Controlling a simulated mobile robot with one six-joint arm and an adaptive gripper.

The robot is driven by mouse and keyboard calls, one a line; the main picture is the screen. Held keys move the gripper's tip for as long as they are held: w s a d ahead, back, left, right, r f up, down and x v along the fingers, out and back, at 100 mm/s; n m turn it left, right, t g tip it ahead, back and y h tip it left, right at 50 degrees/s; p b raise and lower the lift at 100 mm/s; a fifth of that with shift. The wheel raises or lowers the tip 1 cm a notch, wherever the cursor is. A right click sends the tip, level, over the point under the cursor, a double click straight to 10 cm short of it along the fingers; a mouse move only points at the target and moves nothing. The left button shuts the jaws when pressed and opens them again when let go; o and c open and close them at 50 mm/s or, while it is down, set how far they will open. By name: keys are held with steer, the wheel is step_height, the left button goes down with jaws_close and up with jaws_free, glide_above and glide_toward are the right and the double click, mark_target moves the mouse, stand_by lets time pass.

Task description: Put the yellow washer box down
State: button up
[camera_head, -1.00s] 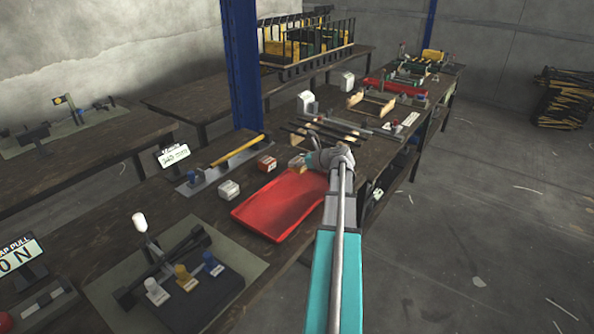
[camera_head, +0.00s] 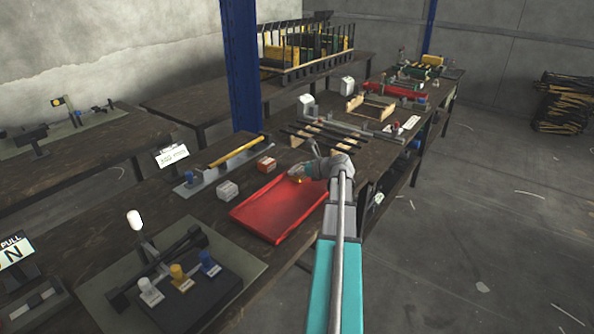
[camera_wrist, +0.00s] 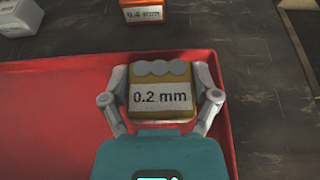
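The yellow washer box (camera_wrist: 162,97), labelled 0.2 mm with a pale lobed top edge, is between the fingers of my gripper (camera_wrist: 163,85) in the wrist view. Both fingers press against its sides. In the head view my gripper (camera_head: 302,174) is over the far right corner of the red tray (camera_head: 268,212), and only a small yellow bit of the box shows under it. The tray's rim also shows in the wrist view (camera_wrist: 60,66). I cannot tell whether the box touches the tray floor.
A red-orange box labelled 0.4 mm (camera_wrist: 143,12) and a whitish box (camera_head: 228,190) stand on the bench beside the tray. A fixture with a yellow rod (camera_head: 238,151) lies behind them. Dark bars on wooden blocks (camera_head: 318,137) lie beyond my gripper. The tray's near part is empty.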

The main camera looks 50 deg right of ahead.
steer(key=shift+o, duration=1.2)
steer(key=shift+r, duration=0.15)
steer(key=shift+s+r+p, duration=0.15)
steer(key=shift+s+p, duration=0.05)
steer(key=shift+p, duration=0.1)
steer(key=p+v, duration=0.4)
steer(key=v, duration=0.7)
steer(key=shift+s, duration=0.3)
